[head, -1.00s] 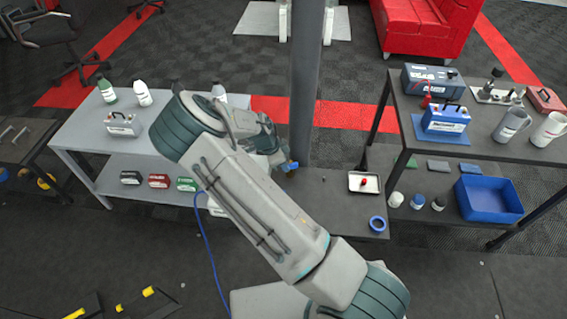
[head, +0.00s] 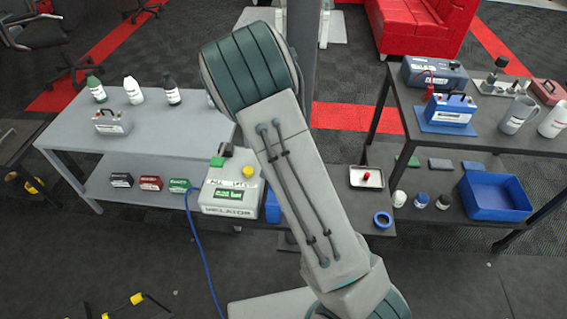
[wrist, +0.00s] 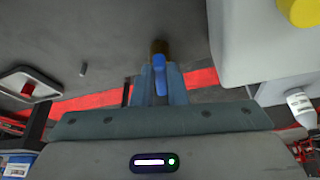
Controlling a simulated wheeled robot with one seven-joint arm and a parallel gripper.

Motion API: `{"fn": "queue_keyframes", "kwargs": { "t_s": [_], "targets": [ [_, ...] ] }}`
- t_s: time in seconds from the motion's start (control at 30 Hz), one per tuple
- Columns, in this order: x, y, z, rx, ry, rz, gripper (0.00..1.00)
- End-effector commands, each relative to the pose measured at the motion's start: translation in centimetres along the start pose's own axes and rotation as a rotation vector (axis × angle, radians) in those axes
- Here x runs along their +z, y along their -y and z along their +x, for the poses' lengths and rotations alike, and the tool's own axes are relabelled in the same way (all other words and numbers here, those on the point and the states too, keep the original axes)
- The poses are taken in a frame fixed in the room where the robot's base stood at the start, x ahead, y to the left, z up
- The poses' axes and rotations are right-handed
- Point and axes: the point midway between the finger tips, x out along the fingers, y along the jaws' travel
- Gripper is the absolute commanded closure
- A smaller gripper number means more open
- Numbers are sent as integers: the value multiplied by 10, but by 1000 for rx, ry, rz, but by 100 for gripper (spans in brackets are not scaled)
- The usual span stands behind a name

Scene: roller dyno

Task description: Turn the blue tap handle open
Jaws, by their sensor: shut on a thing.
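The blue tap handle (wrist: 159,76) shows in the wrist view, with a brass-coloured piece (wrist: 159,46) at its far end. My gripper (wrist: 160,84) is shut on the handle, with one finger on either side of it. In the head view my arm hides my gripper and the tap handle. How far the handle is turned I cannot tell.
A pale machine with a green display (head: 228,203) stands left of my arm; its yellow knob (wrist: 300,10) is close on the wrist view's right. A blue hose (head: 205,255) hangs from it. A grey post (head: 303,30) rises behind. A tray (head: 368,184) lies right.

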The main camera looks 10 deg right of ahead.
Motion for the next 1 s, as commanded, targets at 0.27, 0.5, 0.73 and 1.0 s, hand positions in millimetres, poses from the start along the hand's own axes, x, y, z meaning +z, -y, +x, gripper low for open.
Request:
{"fn": "queue_keyframes", "kwargs": {
  "t_s": [0.27, 0.5, 0.73, 1.0],
  "targets": [
    [0, -5, 3, -66, -2, -151, 100],
    [-2, -6, 1, -93, -2, -220, 100],
    [-2, -6, 0, -100, -2, -240, 100],
    [-2, -6, 0, -100, -1, -241, 100]
  ]
}}
